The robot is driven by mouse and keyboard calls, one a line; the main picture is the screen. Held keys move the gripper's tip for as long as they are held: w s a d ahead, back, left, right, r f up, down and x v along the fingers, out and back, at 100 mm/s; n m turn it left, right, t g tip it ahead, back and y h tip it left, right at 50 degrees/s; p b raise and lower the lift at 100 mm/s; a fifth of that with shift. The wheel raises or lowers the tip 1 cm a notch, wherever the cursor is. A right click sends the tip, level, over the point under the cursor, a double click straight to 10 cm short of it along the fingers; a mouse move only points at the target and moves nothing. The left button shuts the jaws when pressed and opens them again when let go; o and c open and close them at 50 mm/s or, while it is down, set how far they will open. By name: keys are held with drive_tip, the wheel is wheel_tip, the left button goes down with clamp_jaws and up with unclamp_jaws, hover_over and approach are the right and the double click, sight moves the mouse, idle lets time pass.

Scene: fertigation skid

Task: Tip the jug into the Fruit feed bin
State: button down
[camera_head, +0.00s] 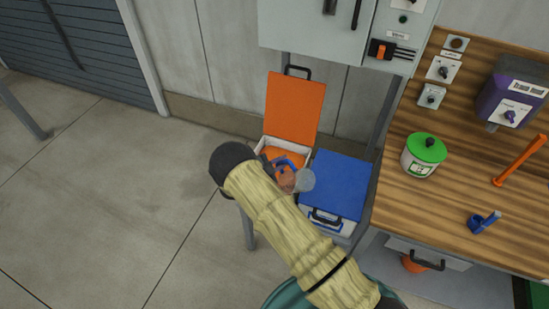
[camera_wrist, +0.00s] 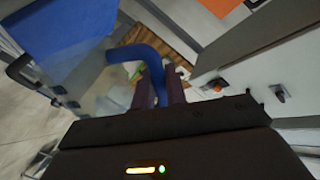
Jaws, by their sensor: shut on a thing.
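My gripper (camera_wrist: 160,88) is shut on the blue handle (camera_wrist: 137,53) of the jug. The jug's clear body (camera_wrist: 108,92) shows faintly left of the fingers in the wrist view. In the head view, the blue handle (camera_head: 288,163) and a round, clear part of the jug (camera_head: 305,180) show past my yellow-sleeved arm, which hides part of it. The jug is over or beside a white bin (camera_head: 268,144) whose orange lid (camera_head: 294,106) stands open. Orange shows inside that bin. I cannot read its label, nor tell the jug's exact tilt or whether anything is pouring.
A second bin with a shut blue lid (camera_head: 338,184) stands right of the open one. A wooden bench (camera_head: 395,205) at right holds a green-lidded tub (camera_head: 424,155) and a small blue item (camera_head: 484,222). A grey cabinet (camera_head: 325,30) hangs above. The floor at left is clear.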

drive_tip(key=s+d+f+b, duration=0.2)
drive_tip(key=s+d+b, duration=0.1)
drive_tip(key=s+d, duration=0.4)
drive_tip(key=s+d+f+b, duration=0.3)
drive_tip(key=s+d+b, duration=0.1)
drive_tip(key=s+d, duration=0.3)
drive_tip(key=shift+d+f, duration=0.35)
drive_tip(key=shift+d, duration=0.45)
